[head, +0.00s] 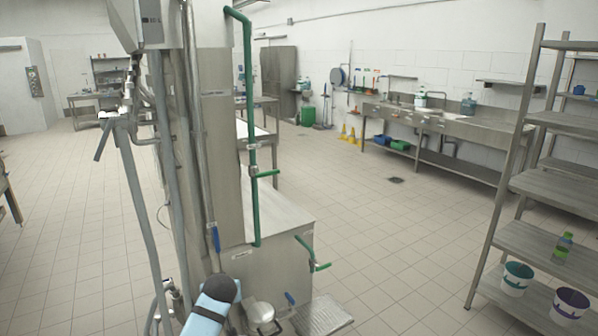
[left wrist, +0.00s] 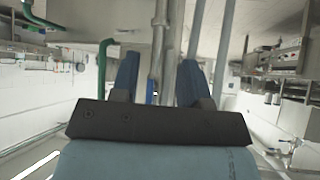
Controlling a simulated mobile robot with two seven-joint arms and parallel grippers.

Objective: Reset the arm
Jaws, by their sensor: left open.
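My left gripper (left wrist: 159,78) shows in the left wrist view with its two blue fingers spread apart. Nothing is between them; grey pipes show in the gap behind. In the head view, a light blue and black part of my arm shows at the bottom, in front of the filler machine, and no fingers can be made out there. The tall metal filler machine (head: 215,130) with grey and green pipes stands close ahead. My right gripper is in neither view.
A metal shelf rack (head: 535,185) stands at the right, with a white-and-teal bucket (head: 516,279), a white-and-purple bucket (head: 569,305) and a green bottle (head: 563,246) on it. A long sink counter (head: 450,122) runs along the back wall. Tiled floor is clear between machine and rack.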

